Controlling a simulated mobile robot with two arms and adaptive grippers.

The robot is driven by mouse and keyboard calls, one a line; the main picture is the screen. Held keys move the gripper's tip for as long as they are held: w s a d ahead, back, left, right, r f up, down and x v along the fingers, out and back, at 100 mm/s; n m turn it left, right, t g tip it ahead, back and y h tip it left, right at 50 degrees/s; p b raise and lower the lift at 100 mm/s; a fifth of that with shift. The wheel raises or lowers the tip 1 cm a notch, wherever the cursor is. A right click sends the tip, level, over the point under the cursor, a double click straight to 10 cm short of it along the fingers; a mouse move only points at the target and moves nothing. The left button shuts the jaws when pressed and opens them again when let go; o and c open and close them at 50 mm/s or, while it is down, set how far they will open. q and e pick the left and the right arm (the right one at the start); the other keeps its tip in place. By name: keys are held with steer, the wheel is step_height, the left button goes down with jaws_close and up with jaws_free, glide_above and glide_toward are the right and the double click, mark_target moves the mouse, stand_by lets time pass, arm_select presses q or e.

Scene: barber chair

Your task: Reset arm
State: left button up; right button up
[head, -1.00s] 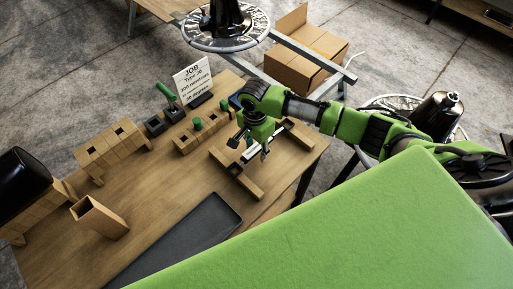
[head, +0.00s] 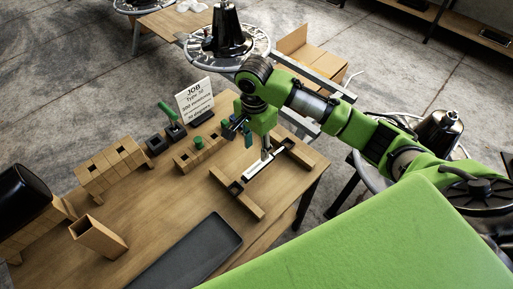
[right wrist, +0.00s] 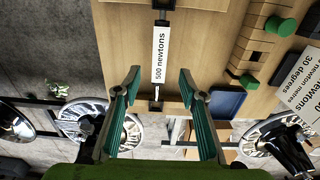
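My right gripper (head: 240,133) hangs above the far right part of the wooden table in the head view. In the right wrist view its two teal-padded fingers (right wrist: 160,72) stand wide apart with nothing between them. A pale bar (head: 265,169) lies across a wooden stand (head: 238,195) below the gripper. In the right wrist view the bar's label reads "500 newtons" (right wrist: 160,55), beyond the fingertips and apart from them. My right arm reaches in from the right. My left gripper is in neither view.
A job sign (head: 195,100), a dark block with a green handle (head: 172,130), wooden holders (head: 110,167) and an open wooden box (head: 98,236) stand on the table. A dark tray (head: 190,255) lies at the front. Behind are a barber-chair-like base (head: 228,45) and a cardboard box (head: 305,50).

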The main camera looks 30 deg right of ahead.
stand_by(0.3)
steer(key=s+a+f+n, duration=0.2)
steer(key=s+a+n, duration=0.1)
steer(key=s+a+f+n+t+y, duration=0.1)
steer(key=s+a+f+n, duration=0.1)
steer(key=s+a+n, duration=0.1)
steer(key=s+a+f+n+t+y, duration=0.1)
steer(key=s+a+f+n, duration=0.2)
steer(key=s+n, duration=0.1)
steer(key=shift+s+a, duration=0.35)
steer(key=shift+s, duration=0.3)
steer(key=s+n, duration=0.1)
steer(key=s+d+n, duration=0.1)
steer(key=s, duration=0.1)
steer(key=s+d+n+t, duration=0.1)
steer(key=s, duration=0.1)
steer(key=shift+f, duration=0.1)
steer(key=s+d+n+h, duration=0.1)
steer(key=s+d+n, duration=0.2)
steer(key=s+d, duration=0.3)
step_height(320, 180, down, 27)
steer(key=s, duration=0.3)
steer(key=s+d+f+g, duration=0.2)
steer(key=s+d+f, duration=0.1)
steer(key=s+f, duration=1.2)
steer(key=shift+s+n+h, duration=0.4)
steer(key=shift+s, duration=0.15)
